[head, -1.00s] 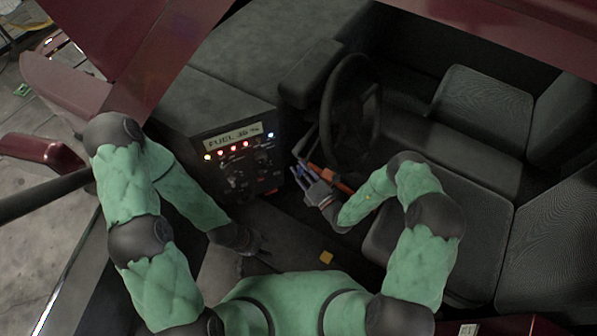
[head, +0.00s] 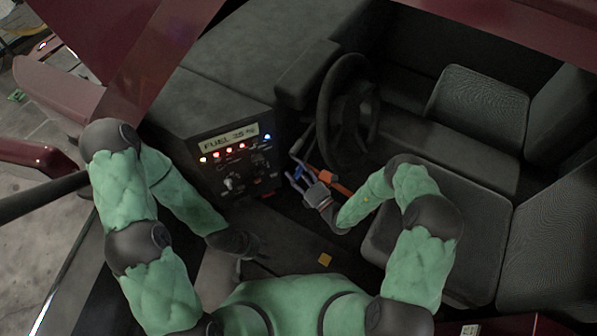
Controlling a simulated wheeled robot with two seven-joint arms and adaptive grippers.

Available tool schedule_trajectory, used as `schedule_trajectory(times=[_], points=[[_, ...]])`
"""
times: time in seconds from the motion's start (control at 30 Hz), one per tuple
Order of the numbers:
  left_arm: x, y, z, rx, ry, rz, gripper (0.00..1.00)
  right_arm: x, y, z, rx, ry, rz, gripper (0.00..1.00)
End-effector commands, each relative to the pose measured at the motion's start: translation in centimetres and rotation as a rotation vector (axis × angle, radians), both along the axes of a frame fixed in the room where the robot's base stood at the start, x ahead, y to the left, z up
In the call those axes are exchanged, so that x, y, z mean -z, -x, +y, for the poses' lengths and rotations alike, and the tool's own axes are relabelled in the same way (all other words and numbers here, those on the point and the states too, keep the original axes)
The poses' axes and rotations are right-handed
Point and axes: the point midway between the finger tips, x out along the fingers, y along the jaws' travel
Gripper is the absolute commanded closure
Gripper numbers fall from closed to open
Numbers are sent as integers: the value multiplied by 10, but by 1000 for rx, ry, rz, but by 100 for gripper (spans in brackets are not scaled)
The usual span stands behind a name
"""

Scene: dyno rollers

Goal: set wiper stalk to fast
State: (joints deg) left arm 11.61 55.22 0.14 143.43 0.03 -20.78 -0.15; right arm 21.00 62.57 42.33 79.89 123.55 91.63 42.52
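The steering wheel (head: 325,120) stands right of the dash panel. A grey stalk-like bar (head: 300,146) and an orange bar (head: 338,186) show by the column below it. I cannot tell which part is the wiper stalk or its setting. My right gripper (head: 294,176) is left of and below the wheel, in front of the orange bar. Its bluish fingers look apart, with nothing visible between them. Contact with the grey bar is unclear. My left gripper (head: 252,264) is low in front of the panel, fingers spread and empty.
Seats (head: 450,215) fill the right side. A small yellow square (head: 324,259) lies on the floor between my arms. The red door frame (head: 165,50) is at left.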

Motion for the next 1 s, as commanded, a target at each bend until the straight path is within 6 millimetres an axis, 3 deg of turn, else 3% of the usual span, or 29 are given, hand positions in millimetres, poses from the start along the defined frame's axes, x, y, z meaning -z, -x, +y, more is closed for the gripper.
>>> schedule_trajectory(times=[0.27, 0.7, 1.0], points=[[0, 0, 0, 0, 0, 0, 60, 2, 10, -8, 2, -2, 1, 44], [0, 0, 0, 0, 0, 0, 60, 17, 73, -51, 5, -1, 2, 44], [0, 0, 0, 0, 0, 0, 60, 22, 95, -65, 1, 0, 0, 44]])
